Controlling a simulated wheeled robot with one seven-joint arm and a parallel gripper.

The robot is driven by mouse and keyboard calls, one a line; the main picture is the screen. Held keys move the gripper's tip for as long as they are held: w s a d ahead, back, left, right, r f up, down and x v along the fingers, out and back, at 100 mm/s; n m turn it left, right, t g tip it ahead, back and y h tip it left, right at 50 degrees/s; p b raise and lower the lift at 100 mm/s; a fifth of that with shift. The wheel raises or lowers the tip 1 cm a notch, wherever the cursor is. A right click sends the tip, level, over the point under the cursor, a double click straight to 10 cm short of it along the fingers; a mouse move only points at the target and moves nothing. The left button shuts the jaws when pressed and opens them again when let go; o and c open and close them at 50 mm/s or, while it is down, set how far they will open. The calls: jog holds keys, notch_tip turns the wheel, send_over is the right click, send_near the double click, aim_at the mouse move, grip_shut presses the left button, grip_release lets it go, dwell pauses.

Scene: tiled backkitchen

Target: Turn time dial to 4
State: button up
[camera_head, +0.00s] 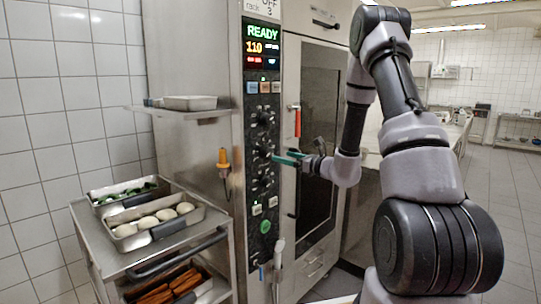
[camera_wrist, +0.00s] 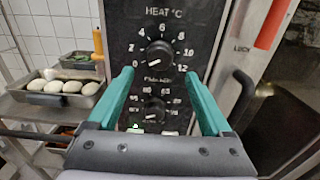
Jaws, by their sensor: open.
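The oven's control panel (camera_wrist: 203,15) carries a column of round black knobs. In the wrist view, the upper dial (camera_wrist: 159,53) has a scale from 0 to 12, with a white mark on its lower left part; the exact value is unclear. "HEAT °C" is printed above it, and the label below it is too blurred to read. A second dial (camera_wrist: 153,110) with larger numbers sits lower down. My gripper (camera_wrist: 158,76) is open and empty. Its teal fingers spread either side of the column, tips just below the upper dial. In the head view, my gripper (camera_head: 281,157) points at the panel from the right.
A lit display (camera_head: 262,46) reads READY and 110. A red handle (camera_head: 297,121) is on the oven door right of the panel. An orange-handled probe (camera_head: 223,158) hangs left. A trolley (camera_head: 135,257) with food trays stands at left, below a small shelf (camera_head: 185,113).

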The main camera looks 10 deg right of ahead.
aim_at(270, 153)
jog(key=x, duration=0.6)
jog(key=shift+w+a, duration=0.25)
grip_shut()
